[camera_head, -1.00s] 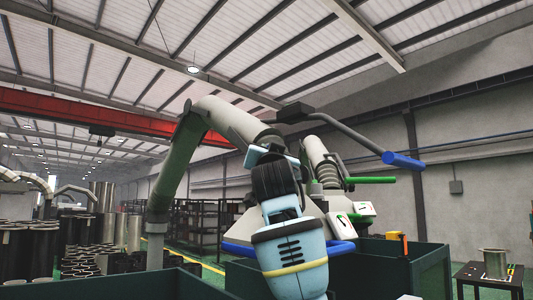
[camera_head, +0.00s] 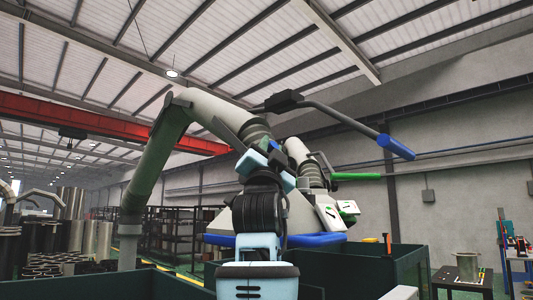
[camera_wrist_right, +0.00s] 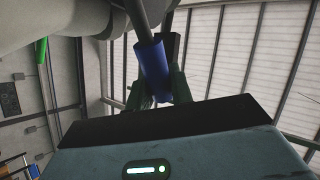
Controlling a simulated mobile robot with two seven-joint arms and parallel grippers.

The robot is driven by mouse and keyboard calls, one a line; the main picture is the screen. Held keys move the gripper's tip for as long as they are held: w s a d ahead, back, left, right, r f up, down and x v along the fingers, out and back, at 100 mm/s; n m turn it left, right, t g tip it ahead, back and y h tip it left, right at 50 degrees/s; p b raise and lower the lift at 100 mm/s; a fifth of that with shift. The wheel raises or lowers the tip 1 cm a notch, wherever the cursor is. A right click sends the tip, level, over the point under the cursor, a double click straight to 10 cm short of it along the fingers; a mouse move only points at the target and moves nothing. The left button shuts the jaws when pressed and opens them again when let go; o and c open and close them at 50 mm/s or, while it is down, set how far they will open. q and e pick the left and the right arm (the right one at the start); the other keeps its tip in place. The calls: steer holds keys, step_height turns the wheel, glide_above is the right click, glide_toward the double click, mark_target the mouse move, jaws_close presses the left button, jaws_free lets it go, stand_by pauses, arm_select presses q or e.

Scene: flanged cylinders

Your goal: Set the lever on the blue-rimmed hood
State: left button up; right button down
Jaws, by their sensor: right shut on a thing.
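The blue-rimmed hood (camera_head: 218,239) hangs at the centre of the head view, partly hidden by my right arm. A long grey lever with a blue grip (camera_head: 397,147) reaches out to the right above it, from a dark block on the duct. My right gripper (camera_head: 268,150) is up against the duct above the hood, with a small blue piece at its jaws. In the right wrist view a blue handle (camera_wrist_right: 153,65) on a grey shaft lies at the gripper's fingers (camera_wrist_right: 158,92), which are shut on it. Their exact contact is partly hidden. My left gripper is not in view.
A green handle (camera_head: 355,177) sticks out from a second duct close behind. Dark green bin walls (camera_head: 410,270) stand below the hood. A small table (camera_head: 462,280) with a metal cylinder (camera_head: 467,266) is at the right. Several cylinders (camera_head: 85,238) stand at the left.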

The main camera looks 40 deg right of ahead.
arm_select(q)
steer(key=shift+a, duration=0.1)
arm_select(e)
steer(key=c, duration=1.2)
jaws_free()
steer(key=shift+c, duration=0.2)
steer(key=shift+s+a+f, duration=0.1)
steer(key=shift+a+f, duration=0.15)
steer(key=shift+f, duration=0.2)
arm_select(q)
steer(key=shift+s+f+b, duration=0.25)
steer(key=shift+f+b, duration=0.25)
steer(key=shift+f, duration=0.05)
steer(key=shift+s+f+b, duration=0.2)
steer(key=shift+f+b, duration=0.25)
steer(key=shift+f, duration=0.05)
arm_select(e)
steer(key=v, duration=0.6)
steer(key=shift+s+a+f, duration=0.2)
steer(key=shift+s+a, duration=0.05)
steer(key=shift+s, duration=0.05)
steer(key=shift+c, duration=0.2)
